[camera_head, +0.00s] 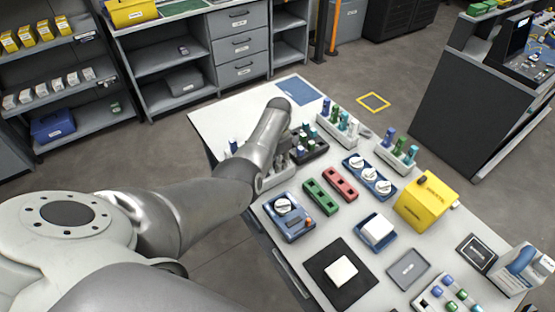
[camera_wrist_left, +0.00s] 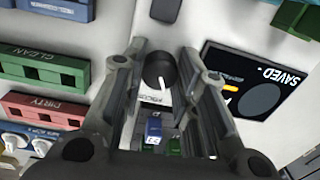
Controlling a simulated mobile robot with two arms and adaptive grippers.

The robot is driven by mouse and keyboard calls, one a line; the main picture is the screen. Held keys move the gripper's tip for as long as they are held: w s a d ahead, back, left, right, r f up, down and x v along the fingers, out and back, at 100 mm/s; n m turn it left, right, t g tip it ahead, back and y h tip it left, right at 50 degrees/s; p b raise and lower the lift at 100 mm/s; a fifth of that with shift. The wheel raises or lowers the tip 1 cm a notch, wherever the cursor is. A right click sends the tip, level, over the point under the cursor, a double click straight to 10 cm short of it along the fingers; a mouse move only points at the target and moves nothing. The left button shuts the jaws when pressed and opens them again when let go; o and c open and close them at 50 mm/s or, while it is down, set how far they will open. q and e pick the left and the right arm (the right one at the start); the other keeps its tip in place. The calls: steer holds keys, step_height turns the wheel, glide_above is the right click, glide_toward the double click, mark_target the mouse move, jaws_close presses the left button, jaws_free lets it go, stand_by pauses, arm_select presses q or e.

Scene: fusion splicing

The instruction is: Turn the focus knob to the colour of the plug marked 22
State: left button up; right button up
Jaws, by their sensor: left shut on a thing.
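The focus knob (camera_wrist_left: 157,66) is a round black knob with a white pointer, on a white panel with a label partly showing below it. My left gripper (camera_wrist_left: 163,62) has its two fingers on either side of the knob and is shut on it. The plug marked 22 (camera_wrist_left: 153,131) is blue and stands just below the knob in the left wrist view, beside a green plug (camera_wrist_left: 175,146). In the head view my left gripper (camera_head: 284,156) is over the table's left part, and my arm hides the knob. My right gripper is not in view.
A dark screen (camera_wrist_left: 255,80) reads SAVED beside the knob. A green CLEAN block (camera_wrist_left: 40,72) and a red DIRTY block (camera_wrist_left: 45,110) lie to the left. In the head view, a yellow box (camera_head: 425,203) and racks of coloured plugs stand on the white table (camera_head: 225,120).

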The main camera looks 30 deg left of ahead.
arm_select(q)
steer(key=shift+n, duration=2)
steer(key=o, duration=0.8)
step_height(320, 180, up, 12)
steer(key=shift+d, duration=0.15)
